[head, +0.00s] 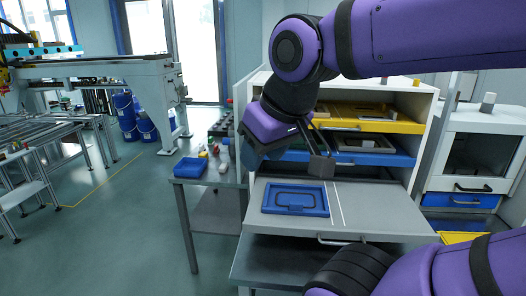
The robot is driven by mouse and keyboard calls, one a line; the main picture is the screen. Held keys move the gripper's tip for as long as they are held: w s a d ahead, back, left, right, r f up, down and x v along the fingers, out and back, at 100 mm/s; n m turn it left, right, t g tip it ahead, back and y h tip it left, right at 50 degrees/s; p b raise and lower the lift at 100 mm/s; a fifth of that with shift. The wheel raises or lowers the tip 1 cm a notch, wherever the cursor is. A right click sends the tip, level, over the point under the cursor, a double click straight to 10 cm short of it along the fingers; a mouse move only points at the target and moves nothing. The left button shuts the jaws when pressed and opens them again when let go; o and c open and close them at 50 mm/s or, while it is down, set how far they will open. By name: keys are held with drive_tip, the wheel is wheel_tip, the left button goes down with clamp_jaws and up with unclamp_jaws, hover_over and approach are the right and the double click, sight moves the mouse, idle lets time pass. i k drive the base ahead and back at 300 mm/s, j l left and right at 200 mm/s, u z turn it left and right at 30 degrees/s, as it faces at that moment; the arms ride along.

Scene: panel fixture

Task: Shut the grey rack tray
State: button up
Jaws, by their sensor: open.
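The grey rack tray (376,212) is pulled out of the white rack (425,112) toward me, with a dark handle (342,239) on its front edge. A blue rectangular frame (296,212) lies flat on its left part, beside two white lines. My gripper (296,160) is open and empty above the back left part of the tray, apart from the handle. My purple arm hides part of the rack's upper left and the inner left side.
A yellow tray (366,125) and a blue tray (372,157) sit above the grey one in the rack. A side table with a blue bin (190,167) and small items stands at the left. A white cabinet (472,160) stands at the right. Open floor lies at the left.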

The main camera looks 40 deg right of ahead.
sight(364, 209)
drive_tip(key=z, duration=1.6)
